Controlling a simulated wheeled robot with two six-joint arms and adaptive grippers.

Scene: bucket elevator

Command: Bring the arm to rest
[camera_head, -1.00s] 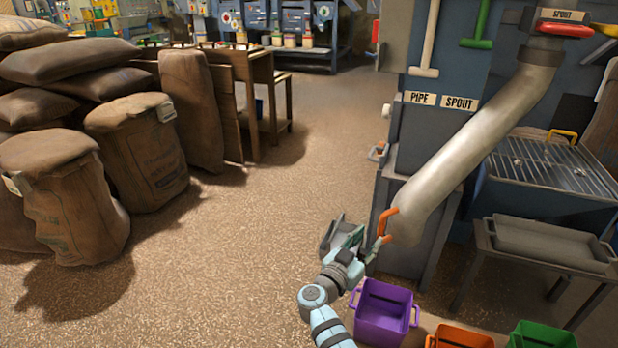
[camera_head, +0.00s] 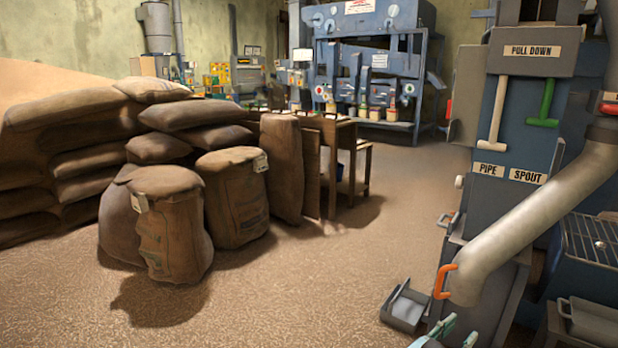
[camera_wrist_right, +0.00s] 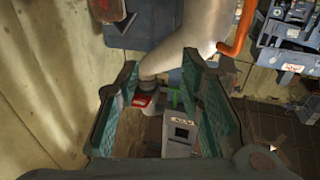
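My right gripper (camera_head: 452,333) shows only in part at the bottom edge of the head view, with its light teal finger parts. It is below the orange handle (camera_head: 444,282) of the grey pipe (camera_head: 545,220) and apart from it. In the right wrist view the gripper (camera_wrist_right: 160,75) is open, with its two green-padded fingers spread and nothing between them. The grey pipe (camera_wrist_right: 188,42) and the orange handle (camera_wrist_right: 239,28) show beyond the fingertips there. The rest of my right arm is out of the head view. My left gripper is not in view.
A blue machine with a pale lever (camera_head: 497,115) and a green lever (camera_head: 546,103) stands at the right. A grey tray (camera_head: 405,308) juts out low beside it. Sacks (camera_head: 170,225) are piled at the left. The floor between (camera_head: 320,290) is clear.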

